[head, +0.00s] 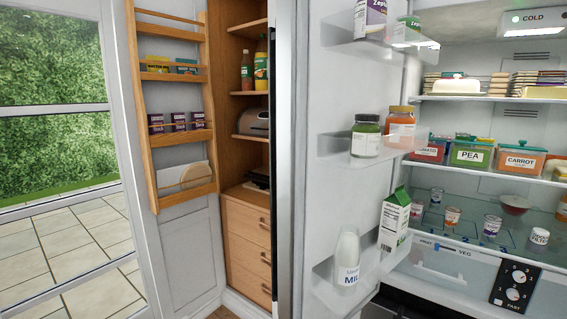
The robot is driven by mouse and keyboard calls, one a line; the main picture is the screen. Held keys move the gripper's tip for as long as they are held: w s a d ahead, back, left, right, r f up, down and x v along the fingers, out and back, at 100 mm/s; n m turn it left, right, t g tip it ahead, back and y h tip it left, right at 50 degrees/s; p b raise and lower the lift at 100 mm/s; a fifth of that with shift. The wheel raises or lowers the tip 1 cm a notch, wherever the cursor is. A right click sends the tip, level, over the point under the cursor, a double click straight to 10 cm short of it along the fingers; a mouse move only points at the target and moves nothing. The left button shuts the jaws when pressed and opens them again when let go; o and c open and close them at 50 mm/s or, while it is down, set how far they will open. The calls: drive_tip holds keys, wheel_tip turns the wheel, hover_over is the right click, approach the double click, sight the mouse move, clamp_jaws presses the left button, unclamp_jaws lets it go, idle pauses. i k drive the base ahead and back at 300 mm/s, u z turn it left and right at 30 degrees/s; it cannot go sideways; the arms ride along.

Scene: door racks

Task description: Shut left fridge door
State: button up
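The left fridge door (335,95) stands open in the middle of the head view. Its white inner face is turned toward the fridge interior (520,60) on the right, and its dark outer edge (283,150) faces me. My gripper is not in view. The door's outer face and handle are hidden.
A wooden pantry cupboard (247,215) stands open left of the fridge door. Its own door (180,245) carries a wooden rack (180,135) with small boxes. A glazed door (52,105) is at far left. Fridge shelves hold tubs (471,153) and cups (492,226).

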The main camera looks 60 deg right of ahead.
sight(319, 79)
drive_tip(key=i, duration=1.25)
drive_tip(key=z, duration=2.85)
drive_tip(key=k, duration=0.2)
drive_tip(key=u, duration=0.7)
drive_tip(key=i, duration=0.4)
